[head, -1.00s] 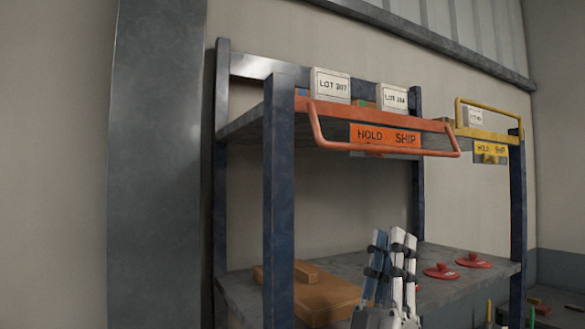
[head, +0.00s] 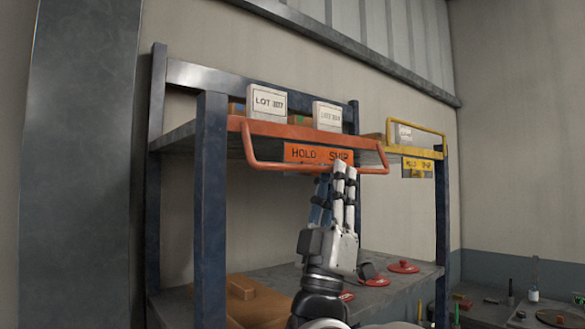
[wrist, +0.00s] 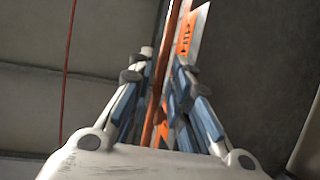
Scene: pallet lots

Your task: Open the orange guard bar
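The orange guard bar (head: 262,165) is a U-shaped rod hanging low across the front of the upper shelf, with an orange HOLD / SHIP plate (head: 303,153) behind it. My gripper (head: 343,168) points up, with its fingertips at the bar's lower rod, right of its middle. In the wrist view the orange rod (wrist: 158,100) runs between the two fingers. The fingers (wrist: 163,62) stand apart, with a visible gap left of the rod; contact on the right side is unclear. The fingers hide part of the plate and rod.
White lot boxes (head: 267,104) stand on the upper shelf behind the bar. A yellow guard bar (head: 416,128) is raised at the right. Blue posts (head: 210,205) flank the rack. A brown box (head: 250,305) and red discs (head: 403,266) lie on the lower shelf.

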